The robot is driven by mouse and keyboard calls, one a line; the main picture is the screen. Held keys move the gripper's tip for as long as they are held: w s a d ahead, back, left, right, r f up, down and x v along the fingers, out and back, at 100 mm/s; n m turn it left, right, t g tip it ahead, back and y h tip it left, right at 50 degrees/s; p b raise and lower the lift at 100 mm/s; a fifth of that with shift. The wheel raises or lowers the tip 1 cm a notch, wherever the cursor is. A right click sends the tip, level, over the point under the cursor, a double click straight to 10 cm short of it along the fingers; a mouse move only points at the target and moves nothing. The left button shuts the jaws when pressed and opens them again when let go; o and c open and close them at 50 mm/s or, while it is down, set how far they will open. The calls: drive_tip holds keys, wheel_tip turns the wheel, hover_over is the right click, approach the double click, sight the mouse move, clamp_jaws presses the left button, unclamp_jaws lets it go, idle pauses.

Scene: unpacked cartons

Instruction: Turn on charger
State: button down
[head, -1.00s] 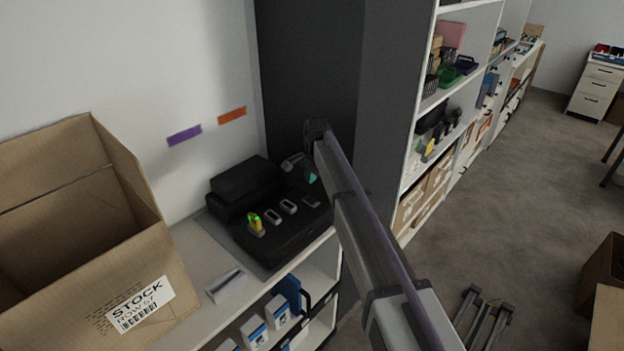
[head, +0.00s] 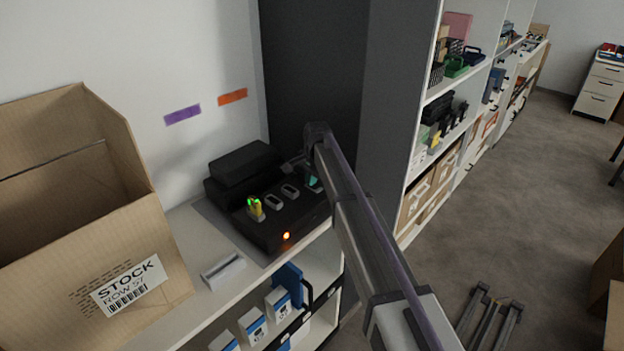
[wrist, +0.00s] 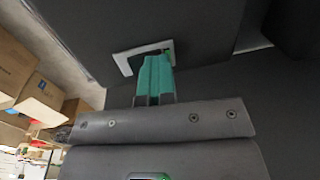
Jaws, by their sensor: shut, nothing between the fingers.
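The charger (head: 270,228) is a low black unit on the shelf top, with white-framed slots along it. A yellow item with a green light (head: 255,208) stands in its left slot. An orange light (head: 286,236) glows on the charger's front edge. My gripper (head: 313,183) is at the charger's right end, its teal fingers shut and empty. In the wrist view my gripper (wrist: 155,62) has its tips at a white-framed opening (wrist: 124,62) on a dark surface. The fingers cover part of this opening, and I cannot tell whether they touch inside.
A black case (head: 243,165) lies behind the charger. An open carton (head: 150,240) stands at the left, with a small white holder (head: 223,271) beside it. A dark panel (head: 312,70) rises close behind my arm. Open shelving (head: 425,190) stands to the right.

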drive_tip(key=shift+s+d, duration=0.1)
drive_tip(key=shift+s, duration=0.05)
drive_tip(key=shift+s+d+r, duration=0.15)
drive_tip(key=shift+s+d, duration=0.25)
drive_tip(key=shift+d, duration=0.2)
drive_tip(key=shift+a, duration=0.1)
drive_tip(key=shift+w, duration=0.1)
drive_tip(key=shift+p, duration=0.3)
wheel_tip(320, 180, up, 14)
drive_tip(key=s+d+p, duration=0.1)
drive_tip(key=p, duration=1.2)
drive_tip(key=shift+d+p, duration=0.15)
drive_tip(key=shift+p, duration=0.2)
